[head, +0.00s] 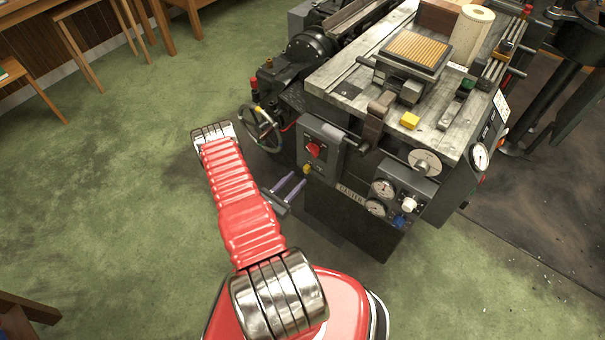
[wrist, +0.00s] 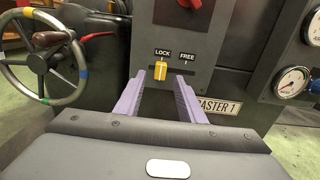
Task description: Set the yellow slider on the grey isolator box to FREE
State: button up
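The grey isolator box (head: 320,150) is on the front of the caster, with a red knob on its face. It also fills the upper middle of the wrist view (wrist: 208,40). The yellow slider (wrist: 160,78) sits low on the box under the LOCK label, left of the FREE label (wrist: 187,61). In the head view the slider (head: 306,169) is small, at the box's lower edge. My gripper (wrist: 168,76) is open, its two purple fingers apart, one left and one right of the slider. I see no clear contact. The head view also shows my gripper (head: 297,178) just below the box.
A handwheel (head: 261,128) stands left of the box. Pressure gauges (head: 382,188) and a blue knob (head: 399,220) are to its right. The machine's bench top above holds a yellow block (head: 409,120). Green floor on the left is open.

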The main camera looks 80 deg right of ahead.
aim_at(304, 170)
jog(key=shift+x, duration=2.7)
grip_shut()
jog(key=shift+w, duration=0.1)
